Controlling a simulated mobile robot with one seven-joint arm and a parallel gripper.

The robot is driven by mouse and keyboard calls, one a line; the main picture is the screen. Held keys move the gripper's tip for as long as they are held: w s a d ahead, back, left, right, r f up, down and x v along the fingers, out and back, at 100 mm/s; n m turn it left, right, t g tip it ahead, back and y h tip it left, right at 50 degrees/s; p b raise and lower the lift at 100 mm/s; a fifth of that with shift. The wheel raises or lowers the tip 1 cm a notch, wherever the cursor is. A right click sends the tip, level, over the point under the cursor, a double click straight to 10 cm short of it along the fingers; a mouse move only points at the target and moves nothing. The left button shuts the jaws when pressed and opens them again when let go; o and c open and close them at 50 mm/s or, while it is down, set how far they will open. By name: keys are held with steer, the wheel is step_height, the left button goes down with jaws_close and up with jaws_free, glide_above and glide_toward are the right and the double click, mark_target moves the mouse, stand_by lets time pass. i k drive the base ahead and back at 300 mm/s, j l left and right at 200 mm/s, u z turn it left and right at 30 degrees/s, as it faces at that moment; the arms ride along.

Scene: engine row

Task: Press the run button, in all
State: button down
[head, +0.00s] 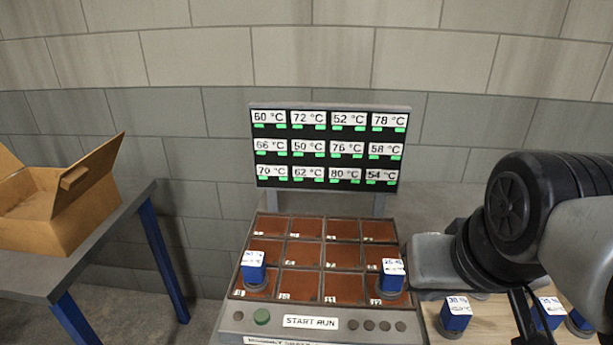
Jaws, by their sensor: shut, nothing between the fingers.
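The green run button (261,316) is on the sloped front panel (335,338) of the grey machine, left of the white START RUN label (310,322). Nothing covers the button. Behind it is a grid of brown cells (302,284). A blue block with a white label (253,267) stands in the grid at left, and another (392,274) at right. The upright display (330,147) shows rows of temperatures with green bars. My gripper (530,336) is at the lower right, partly cut off by the frame, shut and well away from the button.
A wooden surface (480,313) at right holds several labelled blue blocks, including one near its left side (456,316). My arm covers part of it. An open cardboard box (70,205) stands on a grey table (125,212) at left. Bare floor separates that table from the machine.

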mark_target(262, 316)
steer(key=j, duration=1.3)
steer(key=k+j+z, duration=0.15)
steer(key=j, duration=1.2)
steer(key=k+l+z, duration=0.15)
steer(key=i+j+u, duration=0.15)
steer(key=i+j, duration=0.05)
